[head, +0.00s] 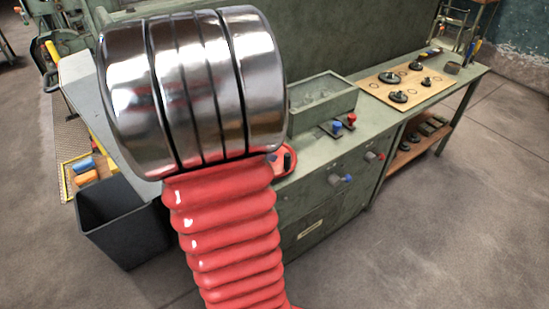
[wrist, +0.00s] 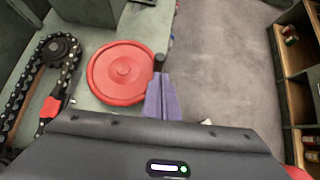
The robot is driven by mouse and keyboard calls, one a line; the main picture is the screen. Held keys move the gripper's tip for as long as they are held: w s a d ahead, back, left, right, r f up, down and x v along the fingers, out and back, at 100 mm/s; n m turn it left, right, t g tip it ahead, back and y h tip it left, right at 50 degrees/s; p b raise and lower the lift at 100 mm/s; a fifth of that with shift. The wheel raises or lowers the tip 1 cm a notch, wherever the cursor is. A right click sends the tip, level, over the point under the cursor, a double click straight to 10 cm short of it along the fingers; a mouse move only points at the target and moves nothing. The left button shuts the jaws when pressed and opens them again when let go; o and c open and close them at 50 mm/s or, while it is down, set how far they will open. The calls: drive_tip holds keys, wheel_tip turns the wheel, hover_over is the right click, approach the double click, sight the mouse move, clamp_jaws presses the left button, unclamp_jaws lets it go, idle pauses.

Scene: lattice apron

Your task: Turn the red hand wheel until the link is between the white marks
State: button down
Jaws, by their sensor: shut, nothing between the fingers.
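The red hand wheel (wrist: 117,75) lies flat on the green bench top in the wrist view. Its dark upright handle (wrist: 160,61) stands at its right rim. My gripper (wrist: 161,78) shows purple fingers, shut and empty, with their tips close to the handle; I cannot tell whether they touch it. A dark chain (wrist: 22,88) runs over a sprocket (wrist: 61,48) left of the wheel. A red link (wrist: 49,108) is on the chain's right run. The white marks cannot be made out clearly. In the head view my arm hides most of the wheel (head: 292,170).
A green open box (head: 322,105) and a board with black discs (head: 410,83) stand farther along the bench. Blue and red knobs (head: 343,124) sit near its edge; more project from the front. A black bin (head: 125,220) stands on the floor. Floor to the right is clear.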

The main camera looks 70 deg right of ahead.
drive_tip(key=v, duration=0.9)
